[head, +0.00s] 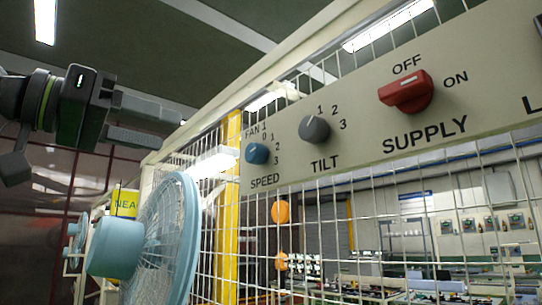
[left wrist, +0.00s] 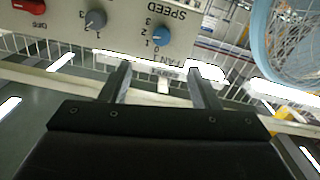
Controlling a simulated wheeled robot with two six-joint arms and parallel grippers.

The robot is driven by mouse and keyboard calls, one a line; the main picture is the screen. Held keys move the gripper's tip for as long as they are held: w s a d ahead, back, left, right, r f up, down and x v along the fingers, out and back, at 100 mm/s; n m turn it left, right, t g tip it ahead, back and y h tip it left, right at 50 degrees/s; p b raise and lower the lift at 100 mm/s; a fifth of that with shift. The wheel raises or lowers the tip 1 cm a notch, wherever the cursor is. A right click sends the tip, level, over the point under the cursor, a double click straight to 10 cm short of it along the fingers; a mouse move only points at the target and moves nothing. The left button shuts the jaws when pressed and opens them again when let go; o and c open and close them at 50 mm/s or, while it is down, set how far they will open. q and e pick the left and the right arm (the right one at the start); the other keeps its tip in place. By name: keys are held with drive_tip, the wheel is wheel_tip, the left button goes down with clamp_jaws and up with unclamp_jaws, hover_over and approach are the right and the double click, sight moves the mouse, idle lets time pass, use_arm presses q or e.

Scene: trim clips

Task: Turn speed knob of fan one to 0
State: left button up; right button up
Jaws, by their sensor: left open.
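The blue speed knob of fan one (head: 257,153) is on the left end of the beige panel (head: 360,133), below the "FAN 1" label and above "SPEED". Marks 0, 1, 2 and 3 run around its upper right side; I cannot tell which one it points to. In the left wrist view the blue knob (left wrist: 160,36) appears upside down, beyond the gap between the fingers. My left gripper (head: 181,131) is open and empty, left of the panel and apart from the knob; it also shows in the left wrist view (left wrist: 158,70). My right gripper is not in view.
A grey tilt knob (head: 314,129) and a red supply knob (head: 405,92) sit farther right on the panel. A wire mesh fence (head: 330,190) is below it. A light blue fan (head: 165,240) stands below my left gripper. Open air lies between gripper and panel.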

use_arm(q)
drive_tip(key=p, duration=0.7)
approach(250, 153)
drive_tip(key=x, duration=0.7)
drive_tip(key=shift+w+d+r, duration=0.15)
drive_tip(key=shift+w+d, duration=0.05)
drive_tip(key=shift+d, duration=0.1)
drive_tip(key=shift+x, duration=0.8)
drive_tip(key=shift+a, duration=0.1)
drive_tip(key=shift+c, duration=1.2)
drive_tip(key=c, duration=0.7)
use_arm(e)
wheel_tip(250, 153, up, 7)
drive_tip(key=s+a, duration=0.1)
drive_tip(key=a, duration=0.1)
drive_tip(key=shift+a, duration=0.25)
